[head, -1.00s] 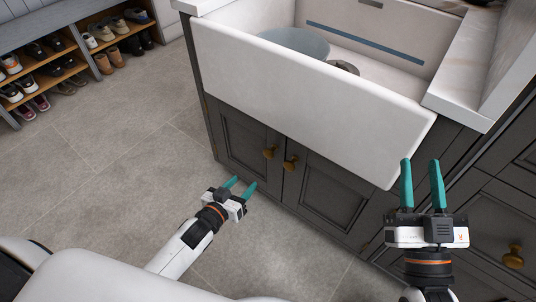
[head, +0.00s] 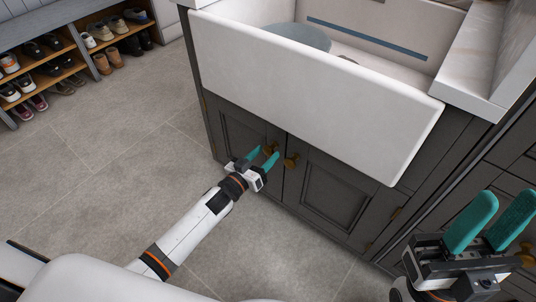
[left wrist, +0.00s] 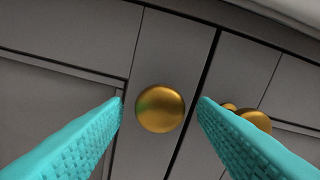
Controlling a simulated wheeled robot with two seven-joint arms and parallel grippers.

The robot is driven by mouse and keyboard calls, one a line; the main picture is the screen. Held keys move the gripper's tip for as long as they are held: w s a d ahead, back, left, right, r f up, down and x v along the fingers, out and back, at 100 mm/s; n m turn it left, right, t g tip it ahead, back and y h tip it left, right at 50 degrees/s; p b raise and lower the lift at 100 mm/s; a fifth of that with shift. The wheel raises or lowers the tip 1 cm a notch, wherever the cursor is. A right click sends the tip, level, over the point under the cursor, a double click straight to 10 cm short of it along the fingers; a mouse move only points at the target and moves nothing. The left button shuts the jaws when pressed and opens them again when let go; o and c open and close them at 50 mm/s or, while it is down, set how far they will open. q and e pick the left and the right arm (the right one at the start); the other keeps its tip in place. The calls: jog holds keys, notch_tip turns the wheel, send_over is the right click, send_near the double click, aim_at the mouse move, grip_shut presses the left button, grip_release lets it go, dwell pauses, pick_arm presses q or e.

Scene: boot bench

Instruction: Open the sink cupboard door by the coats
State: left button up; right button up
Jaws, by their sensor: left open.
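The sink cupboard has two dark grey doors under a white sink. The left door (head: 240,132), on the shoe-bench side, is shut. Its round brass knob (left wrist: 160,110) sits between my left gripper's teal fingers in the left wrist view, with a gap on either side. My left gripper (head: 264,159) is open at that knob, which it partly hides in the head view. The right door (head: 330,195) is also shut, and its brass knob (head: 291,160) is just right of my left gripper. My right gripper (head: 505,203) is open and empty at the lower right.
The white sink (head: 310,95) juts out above the doors. A shoe bench (head: 75,62) with several pairs of shoes stands at the upper left. The grey tiled floor (head: 120,145) left of the cupboard is clear. More dark cabinetry is at the right.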

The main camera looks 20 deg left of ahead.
pick_arm(q)
jog(key=shift+x, duration=1.1)
grip_shut()
jog(key=shift+s, duration=0.1)
